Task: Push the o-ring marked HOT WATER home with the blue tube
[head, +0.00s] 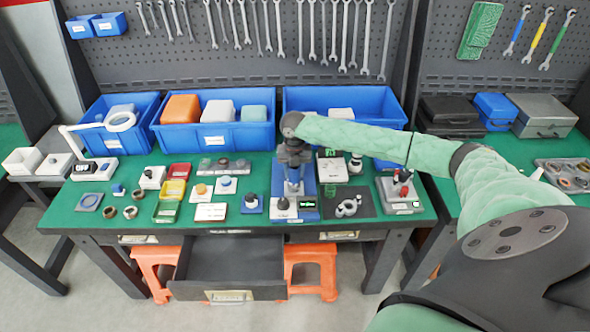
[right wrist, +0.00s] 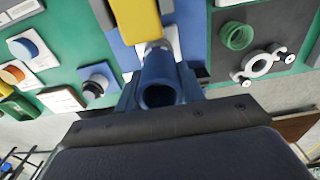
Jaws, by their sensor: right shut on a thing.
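My right gripper (head: 293,165) is over the middle of the green bench. In the right wrist view it is shut on a dark blue tube (right wrist: 160,92), whose open end faces the camera. Beyond the tube's far end are a pale, shiny part and a blue plate (right wrist: 128,58); whether the tube touches them I cannot tell. Small fixtures with an orange cap (head: 201,188), a blue cap (head: 225,183) and a black knob (head: 250,200) stand to the left. No HOT WATER marking is readable, and I cannot pick out its o-ring. My left gripper is not in view.
A dark mat with a pale metal clamp (head: 348,207) lies to the right, with a red-knobbed device (head: 401,190) beyond. Several loose rings (head: 130,212) and small trays lie left. Blue bins (head: 215,125) line the back. An open drawer (head: 232,265) juts out in front.

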